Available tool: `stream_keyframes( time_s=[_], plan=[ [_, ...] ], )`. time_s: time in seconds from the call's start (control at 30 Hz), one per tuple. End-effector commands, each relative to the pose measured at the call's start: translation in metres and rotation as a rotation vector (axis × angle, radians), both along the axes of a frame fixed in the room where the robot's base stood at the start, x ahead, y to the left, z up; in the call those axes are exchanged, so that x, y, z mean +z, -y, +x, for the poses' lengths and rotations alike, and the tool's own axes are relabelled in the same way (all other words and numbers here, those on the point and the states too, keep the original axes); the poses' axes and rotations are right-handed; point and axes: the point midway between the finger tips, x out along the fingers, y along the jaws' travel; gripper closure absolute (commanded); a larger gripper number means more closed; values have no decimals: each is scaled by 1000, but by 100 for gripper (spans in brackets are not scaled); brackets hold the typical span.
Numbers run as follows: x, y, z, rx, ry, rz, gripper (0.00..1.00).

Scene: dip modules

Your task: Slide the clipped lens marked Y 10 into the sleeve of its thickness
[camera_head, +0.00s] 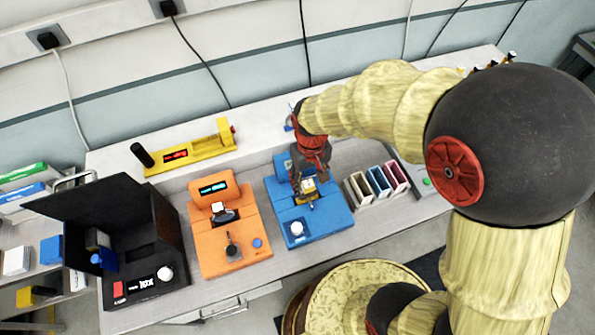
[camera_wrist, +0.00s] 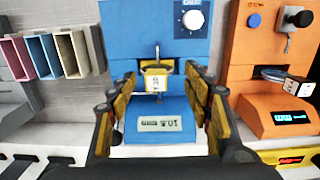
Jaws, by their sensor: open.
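A small clip with a pale, marked tag (camera_wrist: 155,82) stands upright at the blue device (camera_wrist: 172,122). The tag's writing is too small to read surely, and any lens below it is hidden. My gripper (camera_wrist: 160,76) is open, its yellow fingers on either side of the clip with gaps visible. In the head view my gripper (camera_head: 308,183) is over the blue device (camera_head: 335,222). Another clipped lens with a white tag (camera_wrist: 304,88) sits at the orange device (camera_head: 236,250). Three open sleeves stand beside the blue device: beige (camera_head: 358,190), blue (camera_head: 378,181) and pink (camera_head: 397,177).
A black box with a raised lid (camera_head: 150,255) stands at the left. A yellow device with a red display (camera_head: 195,158) lies behind the orange one. A grey device (camera_head: 413,176) lies right of the sleeves, partly hidden by my arm. The bench front strip is clear.

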Motion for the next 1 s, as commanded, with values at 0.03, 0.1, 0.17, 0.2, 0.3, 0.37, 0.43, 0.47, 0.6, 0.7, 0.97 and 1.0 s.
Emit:
stream_keyframes(
  time_s=[0.03, 0.1, 0.17, 0.2, 0.3, 0.37, 0.43, 0.47, 0.6, 0.7, 0.97, 1.0],
  plan=[
    [2, -2, 6, -2, 13, 4, 50],
    [3, -3, 11, -4, 29, 9, 50],
    [-1, -4, 12, -7, 33, 11, 50],
    [-4, -4, 13, -8, 35, 11, 50],
    [-15, -3, 13, -9, 33, 11, 50],
    [-21, -3, 13, -9, 34, 11, 50],
    [-27, -2, 14, -9, 34, 11, 50],
    [-30, -1, 14, -9, 34, 11, 50],
    [-51, 3, 18, -9, 32, 10, 50],
    [-64, 3, 19, -8, 33, 11, 50],
    [-74, 3, 19, -8, 36, 12, 50],
    [-74, 3, 19, -8, 36, 12, 50]
  ],
)
